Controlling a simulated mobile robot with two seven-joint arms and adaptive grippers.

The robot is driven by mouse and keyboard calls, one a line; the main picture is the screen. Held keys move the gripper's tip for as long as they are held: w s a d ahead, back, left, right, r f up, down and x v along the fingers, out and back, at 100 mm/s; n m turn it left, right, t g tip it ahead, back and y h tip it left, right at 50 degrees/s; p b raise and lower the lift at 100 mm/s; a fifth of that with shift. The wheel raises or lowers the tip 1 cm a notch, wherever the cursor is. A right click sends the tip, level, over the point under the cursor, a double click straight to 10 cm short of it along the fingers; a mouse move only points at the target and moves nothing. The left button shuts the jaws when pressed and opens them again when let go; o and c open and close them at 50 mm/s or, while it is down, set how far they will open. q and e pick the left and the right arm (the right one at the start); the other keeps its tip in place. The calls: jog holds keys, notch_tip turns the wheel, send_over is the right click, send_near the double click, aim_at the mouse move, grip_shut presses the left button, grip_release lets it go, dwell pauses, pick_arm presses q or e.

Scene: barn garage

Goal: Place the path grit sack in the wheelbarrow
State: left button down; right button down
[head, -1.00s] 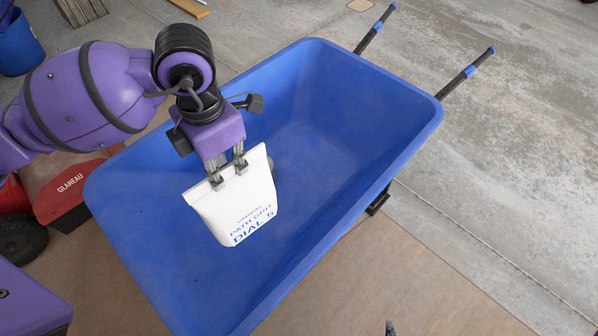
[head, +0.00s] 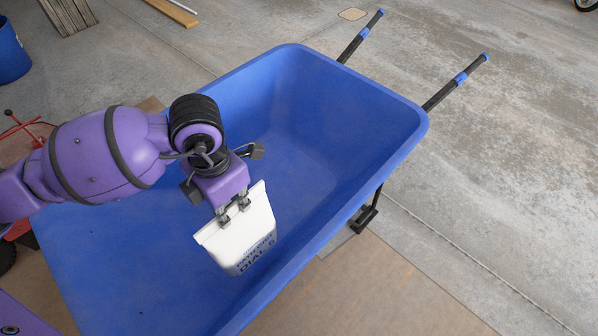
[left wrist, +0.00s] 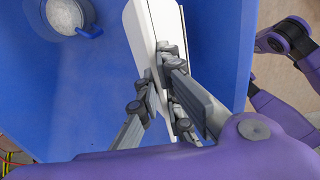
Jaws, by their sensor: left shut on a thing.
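The path grit sack (head: 238,240) is white with blue print and hangs tilted from my left gripper (head: 234,212), whose fingers are shut on its top edge. Sack and gripper are over the inside of the blue wheelbarrow (head: 310,110), near its near right wall. I cannot tell whether the sack touches the tub. In the left wrist view the grey fingers pinch the white sack (left wrist: 145,35). Purple parts of mine, perhaps the right gripper (left wrist: 268,65), show at that view's right edge; their opening is unclear.
A round container with pale contents (left wrist: 68,14) shows against the blue tub in the left wrist view. Wheelbarrow handles (head: 455,82) point to the upper right. A blue bucket (head: 10,52) and planks (head: 68,14) are at the upper left.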

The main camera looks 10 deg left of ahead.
pick_arm(q)
jog(key=w+f, duration=1.2)
jog(key=w, duration=0.1)
jog(key=shift+w+d+f+b, duration=0.2)
jog(key=shift+w+f+b, duration=0.1)
jog(key=shift+w+b, duration=0.15)
jog(key=shift+s+f, duration=0.1)
jog(key=shift+f, duration=0.05)
jog(key=c, duration=2.2)
grip_release()
jog(key=shift+s, duration=0.1)
jog(key=shift+o, duration=1.4)
